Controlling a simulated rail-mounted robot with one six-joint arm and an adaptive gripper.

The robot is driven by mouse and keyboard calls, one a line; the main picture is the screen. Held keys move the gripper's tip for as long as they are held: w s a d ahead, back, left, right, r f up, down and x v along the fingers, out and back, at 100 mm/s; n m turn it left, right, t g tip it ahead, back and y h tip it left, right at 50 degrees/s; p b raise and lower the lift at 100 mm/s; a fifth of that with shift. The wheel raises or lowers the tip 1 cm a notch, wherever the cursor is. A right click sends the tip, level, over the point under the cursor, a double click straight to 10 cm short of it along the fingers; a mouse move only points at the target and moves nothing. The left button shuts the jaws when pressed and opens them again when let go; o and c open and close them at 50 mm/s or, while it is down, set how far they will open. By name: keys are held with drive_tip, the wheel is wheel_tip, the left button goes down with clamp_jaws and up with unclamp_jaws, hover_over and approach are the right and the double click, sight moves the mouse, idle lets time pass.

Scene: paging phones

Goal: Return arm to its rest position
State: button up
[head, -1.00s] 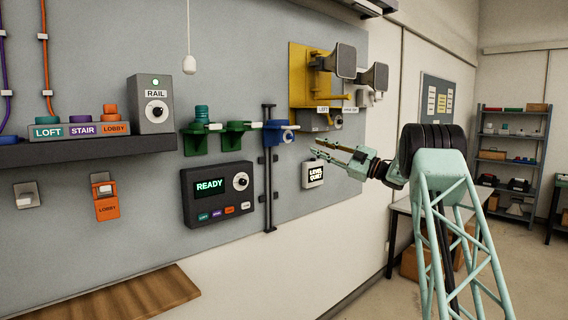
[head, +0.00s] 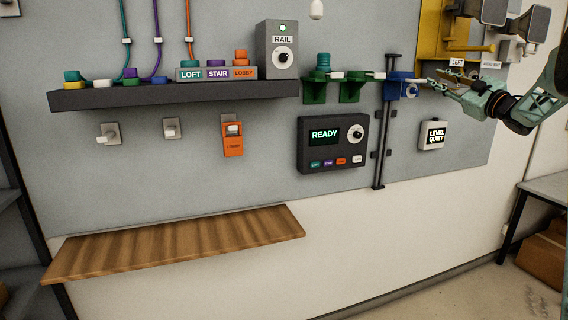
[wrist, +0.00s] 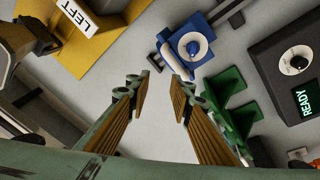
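My gripper (head: 438,82) is at the upper right of the head view, in front of the wall panel, just right of the blue bracket (head: 401,88). In the wrist view my gripper (wrist: 163,88) has its two ribbed fingers apart with nothing between them. The blue bracket (wrist: 194,46), with a white round knob and a white bar, lies beyond the fingertips, apart from them as far as I can tell. My arm reaches in from the right edge; most of it is out of the head view.
The yellow panel (head: 432,40) with horns is close above my gripper. Green brackets (head: 316,92), a black pole (head: 380,150) and a READY box (head: 331,145) are to its left. A dark shelf (head: 175,95) and a wooden ledge (head: 175,245) project from the wall.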

drive_tip(key=s+a+r+m+h, duration=0.5)
drive_tip(key=a+r+m+h, duration=0.1)
drive_tip(key=r+h, duration=0.1)
drive_tip(key=s+a+f+m+g+h, duration=0.1)
drive_tip(key=s+a+m+g+h, duration=0.15)
drive_tip(key=s, duration=0.35)
drive_tip(key=s+a+m+g+h, duration=0.1)
drive_tip(key=s+a, duration=0.2)
drive_tip(key=s, duration=0.2)
drive_tip(key=s+a+f+m+g+y, duration=0.1)
drive_tip(key=s+a+f+g, duration=0.3)
drive_tip(key=s, duration=1.7)
drive_tip(key=s+a+f+m+g+y, duration=0.1)
drive_tip(key=s+a+f+g, duration=0.3)
drive_tip(key=s+a+f, duration=0.9)
drive_tip(key=s+a+f+m+g+y, duration=0.1)
drive_tip(key=s+a+f+g, duration=0.3)
drive_tip(key=s, duration=2.7)
drive_tip(key=a+f, duration=0.4)
drive_tip(key=f, duration=0.7)
drive_tip(key=shift+s+a, duration=0.25)
drive_tip(key=shift+a, duration=0.1)
